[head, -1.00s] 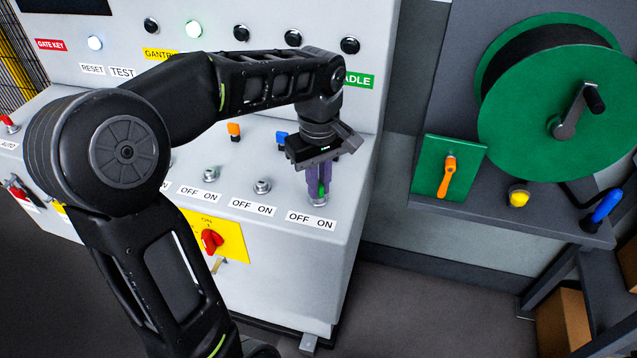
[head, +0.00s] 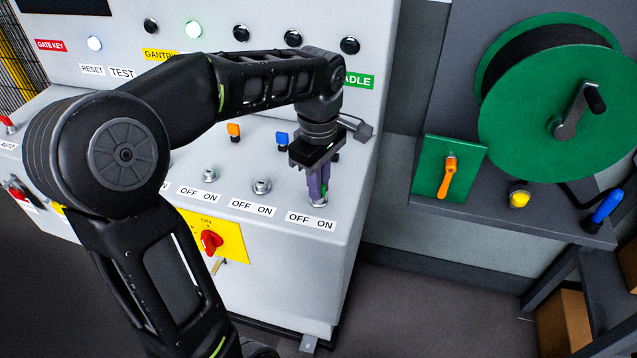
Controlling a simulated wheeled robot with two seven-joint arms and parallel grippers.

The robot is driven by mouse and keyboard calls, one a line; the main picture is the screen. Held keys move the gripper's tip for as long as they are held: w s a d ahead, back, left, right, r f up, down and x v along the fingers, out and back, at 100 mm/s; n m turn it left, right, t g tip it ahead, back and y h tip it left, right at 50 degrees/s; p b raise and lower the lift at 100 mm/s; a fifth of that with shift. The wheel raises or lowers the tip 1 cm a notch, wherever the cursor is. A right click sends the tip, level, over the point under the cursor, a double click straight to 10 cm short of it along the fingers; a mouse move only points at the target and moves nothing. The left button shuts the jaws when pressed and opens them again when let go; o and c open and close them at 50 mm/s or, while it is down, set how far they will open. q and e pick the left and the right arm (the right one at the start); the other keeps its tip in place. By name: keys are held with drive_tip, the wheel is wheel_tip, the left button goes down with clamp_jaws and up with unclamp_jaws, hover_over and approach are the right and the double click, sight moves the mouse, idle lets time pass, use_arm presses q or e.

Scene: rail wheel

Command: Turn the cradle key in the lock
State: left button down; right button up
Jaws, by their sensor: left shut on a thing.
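The green cradle key (head: 325,189) stands in the rightmost lock (head: 318,202) on the console's sloped top, above an OFF ON label (head: 311,221). Only a sliver of green shows between the fingers. My left gripper (head: 318,190) points down at this lock, with its purple fingers shut on the key. The green cradle label (head: 360,81) on the upright panel is partly hidden by my left arm. My right gripper does not show.
Two empty-looking locks (head: 261,186) (head: 210,174) lie left of the gripper. An orange key (head: 234,131) and a blue key (head: 282,139) stand behind. A red switch (head: 211,241) is on the front. A green reel (head: 548,95) stands right, past a gap.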

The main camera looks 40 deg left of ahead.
use_arm(q)
drive_tip(key=shift+n, duration=1.7)
drive_tip(key=shift+n, duration=0.3)
drive_tip(key=c, duration=1.9)
unclamp_jaws()
drive_tip(key=o, duration=0.5)
drive_tip(key=shift+o, duration=0.2)
